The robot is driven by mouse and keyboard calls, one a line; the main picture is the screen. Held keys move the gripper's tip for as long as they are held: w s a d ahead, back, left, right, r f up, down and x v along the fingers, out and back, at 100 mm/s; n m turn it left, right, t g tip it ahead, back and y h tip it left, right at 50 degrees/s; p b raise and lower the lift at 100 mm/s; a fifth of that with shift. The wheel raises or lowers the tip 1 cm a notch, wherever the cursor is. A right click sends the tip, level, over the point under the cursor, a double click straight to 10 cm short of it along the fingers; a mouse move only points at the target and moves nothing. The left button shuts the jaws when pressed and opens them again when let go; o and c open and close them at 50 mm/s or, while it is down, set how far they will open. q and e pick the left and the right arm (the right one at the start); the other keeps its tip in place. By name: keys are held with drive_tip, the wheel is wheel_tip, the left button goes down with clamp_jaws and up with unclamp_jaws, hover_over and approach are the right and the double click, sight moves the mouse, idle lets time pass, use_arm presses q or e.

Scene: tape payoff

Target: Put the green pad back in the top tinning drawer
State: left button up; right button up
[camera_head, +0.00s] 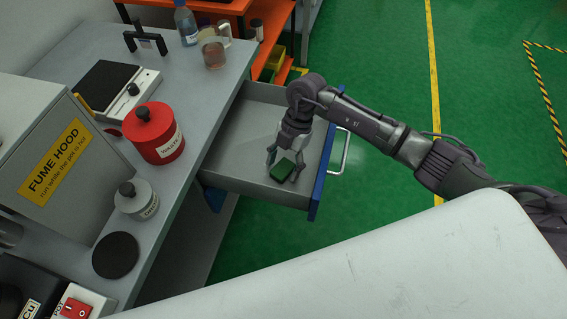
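The green pad (283,170) is in the pulled-out drawer (232,165), towards its front near the blue-edged front panel. I cannot tell whether it rests on the drawer floor or is just above it. My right gripper (284,168) reaches down into the drawer from above, its fingers spread at either side of the pad. I cannot tell whether the fingers press on the pad or stand clear of it. My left gripper is not in view.
The bench beside the drawer holds a red waste pot (154,139), a small grey lidded jar (136,203), a black disc (115,255) and the fume hood (50,150). The drawer's handle (341,152) sticks out over clear green floor. A white surface fills the bottom right.

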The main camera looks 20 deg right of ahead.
drive_tip(key=shift+r, duration=0.1)
drive_tip(key=v, duration=1.2)
drive_tip(key=shift+s, duration=0.1)
